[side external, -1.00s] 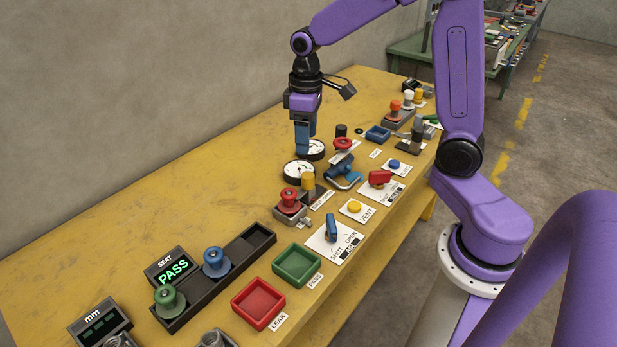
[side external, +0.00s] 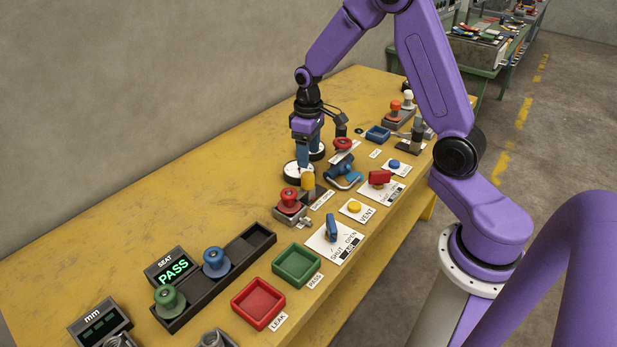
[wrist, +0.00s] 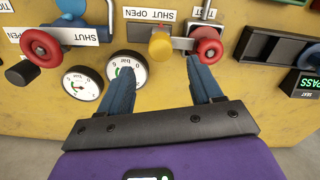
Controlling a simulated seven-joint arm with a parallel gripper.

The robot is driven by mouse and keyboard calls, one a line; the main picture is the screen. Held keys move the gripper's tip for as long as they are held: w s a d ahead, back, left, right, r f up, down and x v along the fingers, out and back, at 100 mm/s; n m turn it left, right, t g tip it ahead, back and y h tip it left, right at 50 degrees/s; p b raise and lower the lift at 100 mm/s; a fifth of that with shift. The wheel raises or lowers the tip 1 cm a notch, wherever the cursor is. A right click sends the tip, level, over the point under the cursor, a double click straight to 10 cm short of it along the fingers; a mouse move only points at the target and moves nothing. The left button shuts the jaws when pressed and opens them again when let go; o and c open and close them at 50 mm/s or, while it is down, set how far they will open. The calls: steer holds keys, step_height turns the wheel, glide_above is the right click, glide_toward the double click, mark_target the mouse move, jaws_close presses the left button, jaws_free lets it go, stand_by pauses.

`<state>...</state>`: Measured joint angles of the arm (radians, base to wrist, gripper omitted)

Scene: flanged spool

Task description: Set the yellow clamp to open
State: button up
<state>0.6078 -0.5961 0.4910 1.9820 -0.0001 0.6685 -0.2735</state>
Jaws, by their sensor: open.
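The yellow clamp (side external: 308,182) has an upright yellow handle beside a red spool (side external: 289,196) in a grey fixture. In the wrist view the yellow handle (wrist: 160,46) shows at centre, with a grey arm between it and the red spool (wrist: 207,46). A SHUT/OPEN label (wrist: 150,14) lies beside it; which word the clamp is set at I cannot tell. My gripper (side external: 303,164) is open and empty, just behind the clamp in the side view. In the wrist view, the handle lies beyond and between my blue fingertips (wrist: 160,70), apart from them.
Two white gauges (wrist: 127,68) (wrist: 82,83) lie on the yellow table next to my gripper. A blue valve (side external: 341,171) is close by. The table toward the wall is clear.

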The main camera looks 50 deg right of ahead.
mark_target(309, 175)
step_height(309, 175, down, 9)
steer(key=shift+r, duration=0.1)
stand_by(0.3)
jaws_close()
